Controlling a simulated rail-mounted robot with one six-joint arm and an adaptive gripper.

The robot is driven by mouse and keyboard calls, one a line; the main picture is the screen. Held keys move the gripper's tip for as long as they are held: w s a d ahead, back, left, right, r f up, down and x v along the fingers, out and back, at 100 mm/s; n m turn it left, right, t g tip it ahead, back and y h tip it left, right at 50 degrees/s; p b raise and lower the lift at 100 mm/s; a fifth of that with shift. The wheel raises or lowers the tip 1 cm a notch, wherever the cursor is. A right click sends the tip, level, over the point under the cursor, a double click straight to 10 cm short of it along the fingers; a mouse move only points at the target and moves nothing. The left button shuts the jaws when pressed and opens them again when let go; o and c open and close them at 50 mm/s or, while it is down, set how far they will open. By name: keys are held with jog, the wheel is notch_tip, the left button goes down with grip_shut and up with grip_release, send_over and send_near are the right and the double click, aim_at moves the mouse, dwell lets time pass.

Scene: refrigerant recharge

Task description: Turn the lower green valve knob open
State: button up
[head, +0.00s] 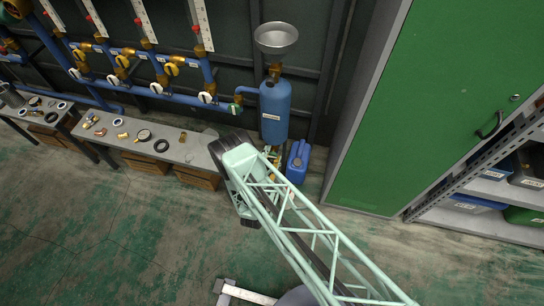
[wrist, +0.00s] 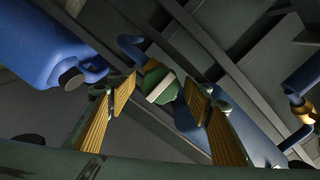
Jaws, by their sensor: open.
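A green valve knob (wrist: 160,86) with a pale bar across its face shows in the middle of the wrist view. My gripper (wrist: 164,90) is open, with one yellow-padded finger on each side of the knob. I cannot tell whether the fingers touch it. In the head view my gripper (head: 272,154) is mostly behind my arm, just below the blue tank (head: 275,112). Another green valve knob (head: 236,107) shows at the left of the tank in the head view. The lower knob is not clearly visible in the head view.
A blue jerrycan (head: 298,162) stands on the floor right of my gripper and also shows in the wrist view (wrist: 40,40). A grey bench (head: 190,151) with small parts is at the left. A green cabinet (head: 430,90) stands at the right.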

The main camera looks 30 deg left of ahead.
jog(key=shift+c, duration=0.2)
jog(key=c, duration=0.8)
jog(key=shift+c, duration=0.2)
jog(key=shift+n, duration=0.6)
jog(key=n, duration=0.3)
jog(key=n+b, duration=0.1)
jog(key=n, duration=0.2)
jog(key=shift+a+n, duration=0.1)
jog(key=shift+n, duration=0.3)
jog(key=n+b, duration=0.1)
jog(key=n, duration=0.4)
jog(key=shift+n, duration=2.4)
